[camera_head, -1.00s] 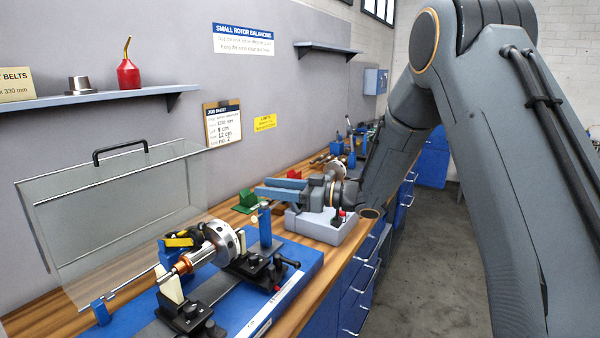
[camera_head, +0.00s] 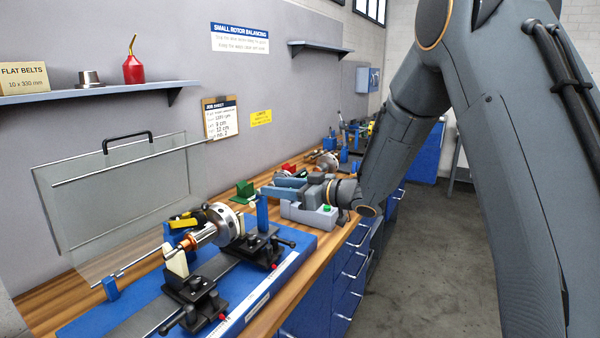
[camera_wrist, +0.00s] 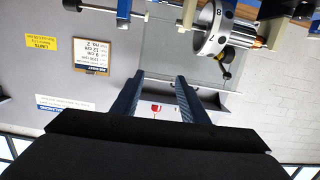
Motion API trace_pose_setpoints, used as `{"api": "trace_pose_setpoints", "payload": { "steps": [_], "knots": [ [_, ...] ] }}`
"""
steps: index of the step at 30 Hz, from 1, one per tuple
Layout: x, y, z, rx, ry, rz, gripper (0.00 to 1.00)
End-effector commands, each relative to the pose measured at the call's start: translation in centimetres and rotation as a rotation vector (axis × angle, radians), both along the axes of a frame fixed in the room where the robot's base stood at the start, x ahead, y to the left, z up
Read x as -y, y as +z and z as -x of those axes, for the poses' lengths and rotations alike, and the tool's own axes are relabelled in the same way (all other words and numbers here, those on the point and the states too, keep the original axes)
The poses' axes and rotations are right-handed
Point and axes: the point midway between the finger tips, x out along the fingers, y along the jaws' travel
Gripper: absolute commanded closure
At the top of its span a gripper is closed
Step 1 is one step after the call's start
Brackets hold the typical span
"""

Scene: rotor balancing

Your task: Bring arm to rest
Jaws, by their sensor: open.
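My gripper (camera_head: 272,187) is open and empty, held above the bench near the grey box with a green button (camera_head: 316,214). Its two fingers point left towards the back wall in the head view. In the wrist view the gripper (camera_wrist: 158,78) shows a clear gap between its fingers. My arm reaches down from the upper right, bent at the elbow. The rotor (camera_head: 224,224) lies on the supports of the blue balancing stand (camera_head: 300,243). The rotor's numbered disc also shows in the upside-down wrist view (camera_wrist: 212,32).
A clear guard with a black handle (camera_head: 125,190) stands raised behind the rotor. The wooden bench (camera_head: 262,318) carries small tools further back. A shelf (camera_head: 110,91) holds a red oil can (camera_head: 134,68). The floor (camera_head: 410,270) right of the drawers is clear.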

Motion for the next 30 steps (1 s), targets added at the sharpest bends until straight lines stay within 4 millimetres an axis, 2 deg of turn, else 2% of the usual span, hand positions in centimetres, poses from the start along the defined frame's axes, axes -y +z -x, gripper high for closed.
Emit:
{"api": "trace_pose_setpoints", "payload": {
  "steps": [5, 9, 11, 14, 15, 17, 18, 20, 21, 24, 27, 30],
  "knots": [
    [3.6, -2.1, -1.7, -0.037, -0.181, 0.093, 0.6],
    [8.1, -4.7, -2.2, -0.11, -0.369, 0.197, 0.6],
    [10.8, -6.5, -1.7, -0.166, -0.469, 0.258, 0.6],
    [15.7, -9.9, 0.7, -0.294, -0.63, 0.368, 0.6],
    [17.6, -11.3, 2.1, -0.355, -0.687, 0.41, 0.6],
    [20.1, -13.3, 4.8, -0.453, -0.761, 0.47, 0.6],
    [21.5, -14.7, 6.8, -0.521, -0.8, 0.506, 0.6],
    [23.3, -16.5, 10.1, -0.627, -0.849, 0.556, 0.6],
    [24.1, -17.6, 12.5, -0.701, -0.873, 0.585, 0.6],
    [25.6, -20.1, 18.5, -0.883, -0.914, 0.645, 0.6],
    [25.9, -21.6, 24.0, -1.044, -0.921, 0.683, 0.6],
    [25.7, -22.5, 28.1, -1.167, -0.912, 0.702, 0.6]
  ]
}}
